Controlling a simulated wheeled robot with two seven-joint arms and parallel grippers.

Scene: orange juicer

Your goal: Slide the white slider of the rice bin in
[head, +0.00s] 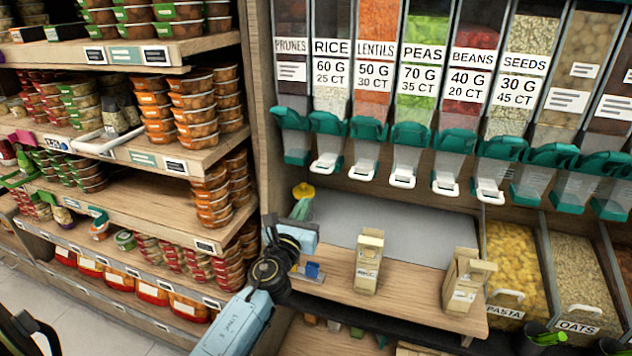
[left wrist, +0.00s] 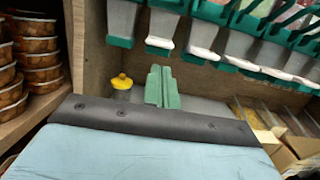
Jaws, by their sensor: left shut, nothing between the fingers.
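The rice bin (head: 331,75) is the second dispenser from the left, with a clear front, a RICE label and a green spout housing. Its white slider (head: 327,163) sticks out at the bottom of the spout; it also shows in the left wrist view (left wrist: 160,43). My left gripper (head: 303,206) is below and a little left of the slider, apart from it. Its green fingers point up and are shut together with nothing between them, as the left wrist view (left wrist: 162,86) shows. My right gripper is not in view.
Neighbouring bins have similar white sliders, such as the lentils slider (head: 362,169). A yellow-capped container (left wrist: 122,84) stands behind my left fingers. Paper bags (head: 369,262) stand on the wooden counter (head: 330,290). Shelves of stacked tubs (head: 190,105) are on the left.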

